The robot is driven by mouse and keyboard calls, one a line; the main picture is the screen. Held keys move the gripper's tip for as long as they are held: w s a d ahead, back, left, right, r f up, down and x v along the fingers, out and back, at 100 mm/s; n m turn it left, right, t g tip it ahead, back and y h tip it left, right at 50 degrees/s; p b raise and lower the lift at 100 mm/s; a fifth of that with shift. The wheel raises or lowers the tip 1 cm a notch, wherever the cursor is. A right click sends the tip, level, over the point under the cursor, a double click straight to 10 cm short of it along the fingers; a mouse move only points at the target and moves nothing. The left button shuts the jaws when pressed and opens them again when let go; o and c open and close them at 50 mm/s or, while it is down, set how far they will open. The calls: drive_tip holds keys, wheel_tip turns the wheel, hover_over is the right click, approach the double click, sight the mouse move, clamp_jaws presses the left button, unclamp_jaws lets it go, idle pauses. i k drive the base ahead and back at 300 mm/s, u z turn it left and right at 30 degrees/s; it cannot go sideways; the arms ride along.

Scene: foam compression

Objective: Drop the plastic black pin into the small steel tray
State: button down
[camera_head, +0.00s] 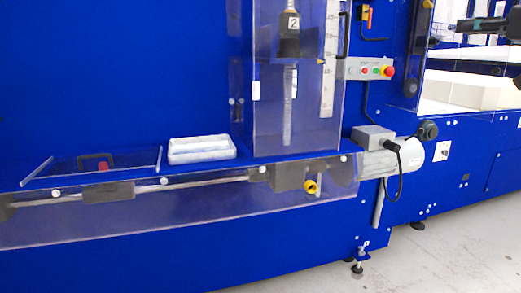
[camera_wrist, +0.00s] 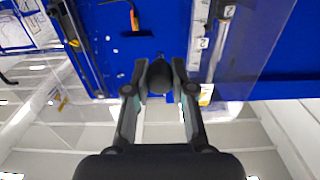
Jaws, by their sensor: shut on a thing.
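My gripper (camera_wrist: 160,72) shows in the wrist view with its two fingers closed on the plastic black pin (camera_wrist: 160,79). The pin's dark rounded end shows between the fingertips, and the rest of it is hidden. The small steel tray (camera_head: 202,150) is a pale, shallow rectangular tray on the blue ledge in the head view, left of the clear guarded column. My gripper is well away from it, and I cannot make out the tray in the wrist view. A dark shape at the head view's upper right edge may be part of my arm.
A clear guard (camera_head: 265,100) encloses a vertical shaft beside the tray. A clear panel with a dark handle (camera_head: 95,160) lies to the tray's left. A control box (camera_head: 370,69) with an emergency button and a grey motor (camera_head: 405,157) stand to the right. Grey floor lies in front.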

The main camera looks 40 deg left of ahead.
sight(204, 150)
drive_tip(key=z, duration=1.55)
drive_tip(key=i, duration=2.25)
drive_tip(key=u, duration=4.5)
drive_tip(key=i, duration=1.65)
